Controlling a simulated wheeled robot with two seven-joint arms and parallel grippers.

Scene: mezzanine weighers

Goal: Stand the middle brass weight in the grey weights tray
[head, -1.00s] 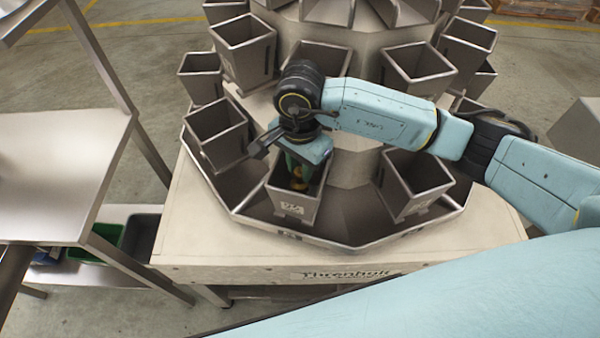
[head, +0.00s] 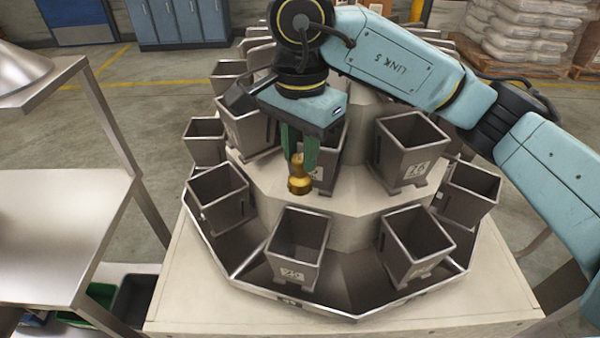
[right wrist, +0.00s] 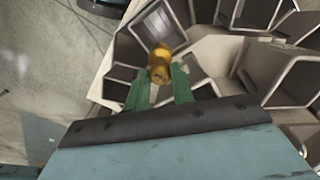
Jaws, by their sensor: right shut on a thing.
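The brass weight (head: 299,181) hangs in the air in the head view, held by my right gripper (head: 299,158). The green fingers are shut on its upper part and its wider end points down. It is above and a little behind the front weigher bucket (head: 296,246), clear of the rim. In the right wrist view the brass weight (right wrist: 160,64) sits between the green fingertips (right wrist: 160,82). My left gripper is not in view. I cannot make out the grey weights tray for sure; a dark grey bin (head: 137,299) shows at the lower left.
Several open metal buckets ring the weigher, including a front right one (head: 415,240) and a left one (head: 218,196). A steel table (head: 60,225) stands at the left. A green bin (head: 98,296) sits on its lower shelf. Grey floor lies beyond.

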